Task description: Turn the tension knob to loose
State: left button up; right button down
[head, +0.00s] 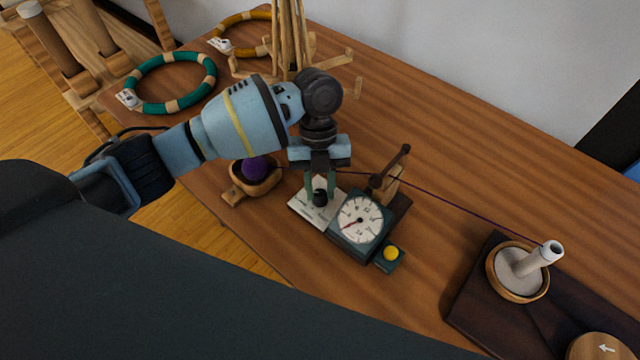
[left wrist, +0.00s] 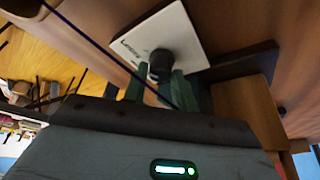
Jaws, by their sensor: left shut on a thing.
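A small black tension knob (left wrist: 160,65) stands on a white label plate (left wrist: 195,35) in the left wrist view. The plate's lettering is only partly readable. In the head view the knob (head: 320,197) and plate (head: 303,206) are just left of the dial box (head: 343,242). My left gripper (head: 320,188) comes down from above with its green fingers closed around the knob. It also shows in the left wrist view (left wrist: 158,85). The knob's pointer mark cannot be made out. My right gripper is not in view.
A yellow button (head: 391,253), dark lever (head: 390,168), and green hoop (head: 171,83) are also on the table.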

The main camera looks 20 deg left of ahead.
pick_arm(q)
jog(key=o, duration=1)
jog(key=shift+c, duration=0.2)
jog(key=v, duration=0.8)
jog(key=shift+s+f, duration=0.15)
